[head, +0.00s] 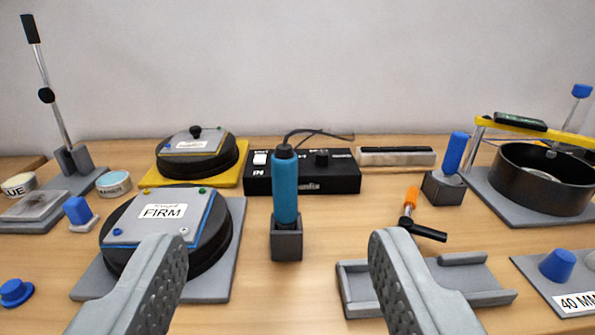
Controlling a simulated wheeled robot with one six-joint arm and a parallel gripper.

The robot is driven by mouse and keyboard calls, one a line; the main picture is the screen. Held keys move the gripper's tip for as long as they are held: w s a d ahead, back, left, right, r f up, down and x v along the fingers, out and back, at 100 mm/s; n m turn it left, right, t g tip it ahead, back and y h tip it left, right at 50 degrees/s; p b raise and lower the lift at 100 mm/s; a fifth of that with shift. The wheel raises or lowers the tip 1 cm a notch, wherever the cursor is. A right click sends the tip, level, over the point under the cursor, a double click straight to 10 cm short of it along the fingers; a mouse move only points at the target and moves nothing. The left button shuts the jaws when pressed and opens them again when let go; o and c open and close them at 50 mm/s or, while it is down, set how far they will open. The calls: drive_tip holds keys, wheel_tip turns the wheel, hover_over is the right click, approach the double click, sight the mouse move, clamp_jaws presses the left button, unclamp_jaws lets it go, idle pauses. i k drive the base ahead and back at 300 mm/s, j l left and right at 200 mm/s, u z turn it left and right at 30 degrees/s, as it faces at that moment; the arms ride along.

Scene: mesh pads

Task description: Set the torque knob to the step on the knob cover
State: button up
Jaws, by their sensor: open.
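A black control box (302,184) stands at the back centre. A black knob (322,157) sits on its top toward the right, and small white lettering beside it is too small to read. I cannot make out a separate knob cover or the knob's setting. A blue electric driver (285,187) stands upright in a grey holder (286,243) in front of the box and hides part of it. A cable runs from the driver's top toward the box. My gripper (278,243) is open and empty, its fingers wide apart on either side of the holder, nearer the camera.
A black round pad with a plate marked "FIRM" (163,212) lies left, another black pad on a yellow base (239,181) behind it. Right are a grey cradle (463,277), an orange-handled tool (411,202) and a black ring fixture (540,183). A lever (46,95) stands far left.

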sight(322, 157)
drive_tip(key=i+j, duration=0.2)
drive_tip(key=j, duration=0.2)
drive_tip(key=i+j, duration=0.2)
drive_tip(key=j, duration=0.2)
drive_tip(key=i+j, duration=0.25)
drive_tip(key=j, duration=0.15)
